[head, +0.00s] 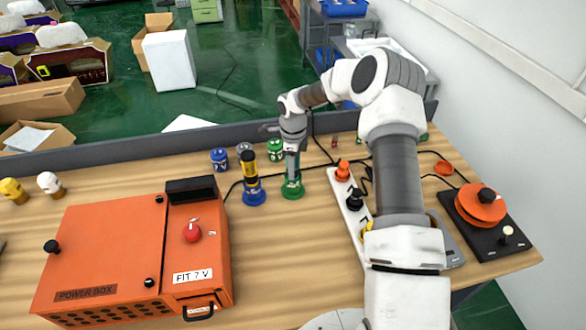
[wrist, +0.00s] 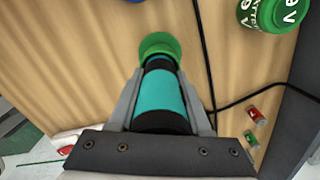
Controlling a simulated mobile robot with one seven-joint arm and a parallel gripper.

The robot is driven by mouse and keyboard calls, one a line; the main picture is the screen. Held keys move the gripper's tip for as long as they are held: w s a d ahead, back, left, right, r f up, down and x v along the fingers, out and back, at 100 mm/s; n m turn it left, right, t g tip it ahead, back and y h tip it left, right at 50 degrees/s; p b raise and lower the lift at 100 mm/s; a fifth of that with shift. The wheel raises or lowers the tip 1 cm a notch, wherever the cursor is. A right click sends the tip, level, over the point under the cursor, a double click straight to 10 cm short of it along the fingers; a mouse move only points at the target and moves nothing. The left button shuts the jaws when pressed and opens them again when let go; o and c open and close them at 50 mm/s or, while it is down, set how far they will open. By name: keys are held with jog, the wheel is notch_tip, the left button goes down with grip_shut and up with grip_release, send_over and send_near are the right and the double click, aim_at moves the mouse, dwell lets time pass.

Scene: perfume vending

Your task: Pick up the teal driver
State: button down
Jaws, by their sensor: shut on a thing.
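The teal driver (wrist: 162,95) has a teal body with black bands. In the wrist view it lies between the two fingers of my gripper (wrist: 160,78), which is shut on it. A round green base (wrist: 158,46) shows at its far end. In the head view my gripper (head: 292,153) points down over this green base (head: 292,189) on the table, and the fingers hide most of the driver. I cannot tell whether the driver still sits in the base.
A yellow-and-black driver (head: 249,166) stands upright in a blue base (head: 254,197) just left. Blue (head: 219,158) and green (head: 275,148) jars stand behind. An orange power box (head: 115,255) fills the left. A white switch strip (head: 347,200) lies right. Black cables cross the wooden table.

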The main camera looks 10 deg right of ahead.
jog(key=shift+r, duration=0.2)
notch_tip(320, 180, up, 10)
jog(key=shift+f+b, duration=0.1)
jog(key=shift+b, duration=0.85)
jog(key=c, duration=0.9)
grip_release()
grip_shut()
